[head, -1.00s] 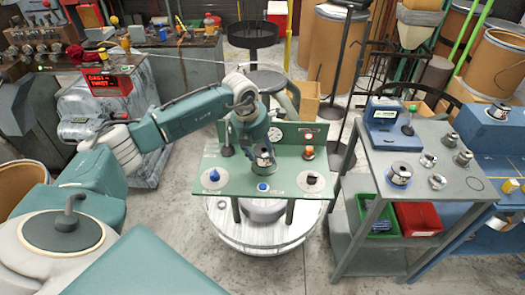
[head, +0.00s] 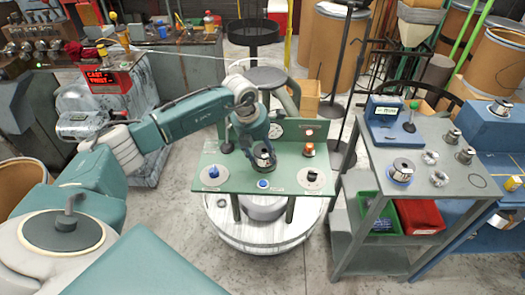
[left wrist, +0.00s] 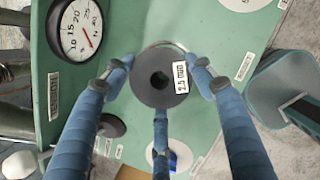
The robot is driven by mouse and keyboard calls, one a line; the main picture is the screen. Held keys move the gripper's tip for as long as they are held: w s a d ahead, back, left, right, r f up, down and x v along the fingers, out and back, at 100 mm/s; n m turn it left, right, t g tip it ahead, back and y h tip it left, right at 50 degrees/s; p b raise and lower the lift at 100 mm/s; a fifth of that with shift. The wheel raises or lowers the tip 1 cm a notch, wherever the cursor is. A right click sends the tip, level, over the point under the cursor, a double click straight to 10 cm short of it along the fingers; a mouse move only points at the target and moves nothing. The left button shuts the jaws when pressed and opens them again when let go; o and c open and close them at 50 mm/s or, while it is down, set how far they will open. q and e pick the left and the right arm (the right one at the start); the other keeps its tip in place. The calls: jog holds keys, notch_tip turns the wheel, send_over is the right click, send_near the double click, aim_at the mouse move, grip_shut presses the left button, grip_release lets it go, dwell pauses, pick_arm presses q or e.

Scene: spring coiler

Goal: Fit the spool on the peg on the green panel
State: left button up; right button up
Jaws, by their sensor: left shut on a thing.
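The green panel (head: 235,178) is a flat table-like surface with an upright back, near the middle of the head view. My left gripper (head: 263,154) is low over its middle, shut on the spool (head: 265,161). In the left wrist view, the spool (left wrist: 150,92) is a dark grey disc with a black centre hole and a white size label. The blue fingers of the gripper (left wrist: 161,82) surround its rim. No peg shows; the spool and fingers cover the panel directly beneath. I cannot tell whether the spool touches the panel. My right gripper is not in view.
A blue knob (head: 213,172), a small blue part (head: 263,183), a dark knob (head: 312,176) and an orange button (head: 308,148) stand around the spool. A round gauge (left wrist: 82,28) is close by. A grey cart (head: 430,185) with spools stands to the right, past a floor gap.

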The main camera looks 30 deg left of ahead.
pick_arm(q)
jog(key=shift+f+b, duration=0.5)
jog(key=shift+f, duration=0.15)
jog(key=o, duration=1.6)
